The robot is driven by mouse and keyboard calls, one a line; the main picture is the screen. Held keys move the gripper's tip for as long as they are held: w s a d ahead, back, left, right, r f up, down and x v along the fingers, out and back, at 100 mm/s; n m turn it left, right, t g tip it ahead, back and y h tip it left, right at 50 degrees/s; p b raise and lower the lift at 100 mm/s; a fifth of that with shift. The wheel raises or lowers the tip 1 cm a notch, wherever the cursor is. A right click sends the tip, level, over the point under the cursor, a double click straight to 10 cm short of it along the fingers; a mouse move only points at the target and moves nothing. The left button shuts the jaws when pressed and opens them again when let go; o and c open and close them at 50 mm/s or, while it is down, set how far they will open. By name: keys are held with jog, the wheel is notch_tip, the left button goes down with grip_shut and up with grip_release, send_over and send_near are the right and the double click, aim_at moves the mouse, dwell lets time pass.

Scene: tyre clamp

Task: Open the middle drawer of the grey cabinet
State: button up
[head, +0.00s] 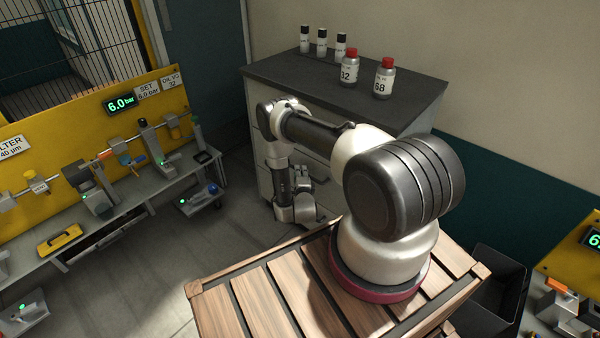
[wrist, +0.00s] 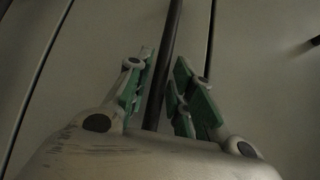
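The grey cabinet (head: 263,182) stands against the back wall with a dark top; my arm covers much of its drawer front. The fingers stand apart, with narrow gaps seen beside the bar. Dark seams between drawer fronts (wrist: 105,50) run along both sides, and the drawer fronts look closed. I cannot tell for certain which drawer this handle belongs to.
Two red-capped bottles (head: 384,80) and several small black-capped vials (head: 321,42) stand on the cabinet top. A yellow-backed workbench (head: 110,190) with pneumatic fittings is at the left. A dark bin (head: 495,285) is at the right.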

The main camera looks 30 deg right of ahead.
jog(key=shift+w+d+f, duration=0.1)
jog(key=shift+w+d, duration=0.2)
jog(key=shift+w, duration=0.35)
grip_shut()
